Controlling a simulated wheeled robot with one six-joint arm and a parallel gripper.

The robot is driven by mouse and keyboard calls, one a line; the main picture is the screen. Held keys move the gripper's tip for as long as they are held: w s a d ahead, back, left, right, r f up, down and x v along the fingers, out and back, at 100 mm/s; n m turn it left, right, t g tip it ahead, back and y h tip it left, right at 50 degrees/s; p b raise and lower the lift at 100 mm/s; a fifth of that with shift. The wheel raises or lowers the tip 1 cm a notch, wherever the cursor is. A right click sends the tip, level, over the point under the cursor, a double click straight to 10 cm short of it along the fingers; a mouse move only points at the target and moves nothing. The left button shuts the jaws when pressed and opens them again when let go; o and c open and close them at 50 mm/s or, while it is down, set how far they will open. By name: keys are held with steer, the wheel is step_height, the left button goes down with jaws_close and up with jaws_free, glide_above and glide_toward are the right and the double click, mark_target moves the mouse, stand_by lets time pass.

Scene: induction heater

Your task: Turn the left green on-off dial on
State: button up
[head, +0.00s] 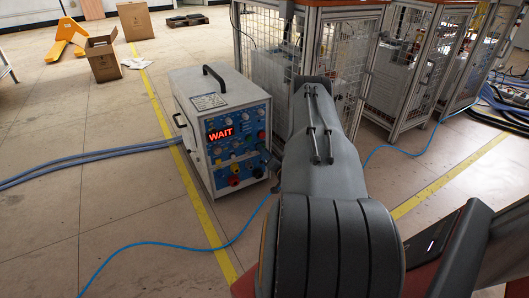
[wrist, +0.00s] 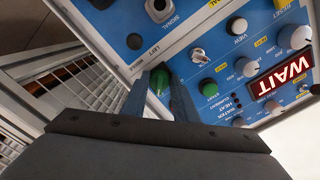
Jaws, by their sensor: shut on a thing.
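The induction heater (head: 219,125) is a white box with a blue front panel and a red WAIT display (head: 220,134). In the wrist view the panel appears turned, and the WAIT display (wrist: 282,79) is at the right. A green dial (wrist: 160,83) sits near the panel's edge, beside a small label. My gripper (wrist: 158,77) has one finger on each side of this dial and is shut on it.
A toggle switch (wrist: 199,56) and several other knobs lie close by on the panel. Wire-mesh cabinets (head: 335,65) stand behind and to the right of the heater.

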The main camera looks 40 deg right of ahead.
steer(key=o, duration=1)
steer(key=p+v, duration=0.2)
steer(key=v, duration=0.5)
steer(key=shift+s+a+p, duration=0.15)
steer(key=shift+s+p, duration=0.15)
steer(key=shift+s, duration=0.1)
